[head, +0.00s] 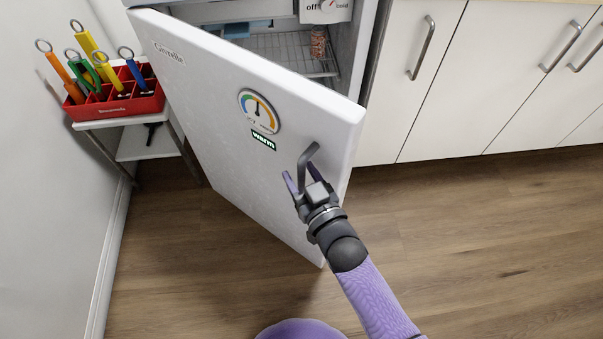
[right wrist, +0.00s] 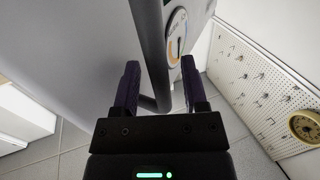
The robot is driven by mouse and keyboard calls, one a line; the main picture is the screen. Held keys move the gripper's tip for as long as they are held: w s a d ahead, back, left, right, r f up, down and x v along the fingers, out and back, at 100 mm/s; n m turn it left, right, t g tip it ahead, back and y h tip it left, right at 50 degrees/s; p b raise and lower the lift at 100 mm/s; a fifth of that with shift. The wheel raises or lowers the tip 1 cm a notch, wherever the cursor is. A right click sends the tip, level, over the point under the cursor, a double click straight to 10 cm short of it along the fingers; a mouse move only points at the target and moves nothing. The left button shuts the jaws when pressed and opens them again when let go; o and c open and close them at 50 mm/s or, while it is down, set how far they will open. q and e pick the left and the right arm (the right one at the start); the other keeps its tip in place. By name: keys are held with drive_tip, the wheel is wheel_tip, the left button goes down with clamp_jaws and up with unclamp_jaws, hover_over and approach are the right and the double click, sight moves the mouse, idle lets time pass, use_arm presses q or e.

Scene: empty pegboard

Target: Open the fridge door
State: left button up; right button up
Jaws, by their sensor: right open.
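The white fridge door (head: 225,130) stands ajar, swung out toward me, with the fridge interior (head: 280,50) showing behind its top edge. A grey bar handle (head: 305,163) is near the door's free edge. My right gripper (head: 300,174) is at the handle with its fingers apart. In the right wrist view the handle (right wrist: 152,55) passes between the two open fingers (right wrist: 160,88), with gaps at the sides; I cannot tell whether either finger touches it. My left gripper is in neither view.
A red tool caddy (head: 118,106) stands on a white stand (head: 145,142) left of the door. White cabinets (head: 470,85) are to the right. The wooden floor (head: 480,230) is clear. A pegboard (right wrist: 245,80) shows in the right wrist view.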

drive_tip(key=shift+s+d, duration=0.1)
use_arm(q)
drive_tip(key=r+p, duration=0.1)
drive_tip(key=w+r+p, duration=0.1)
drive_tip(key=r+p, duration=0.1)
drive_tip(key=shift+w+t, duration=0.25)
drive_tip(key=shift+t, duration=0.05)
use_arm(e)
drive_tip(key=v, duration=0.9)
drive_tip(key=shift+s+d, duration=0.2)
drive_tip(key=shift+s, duration=0.1)
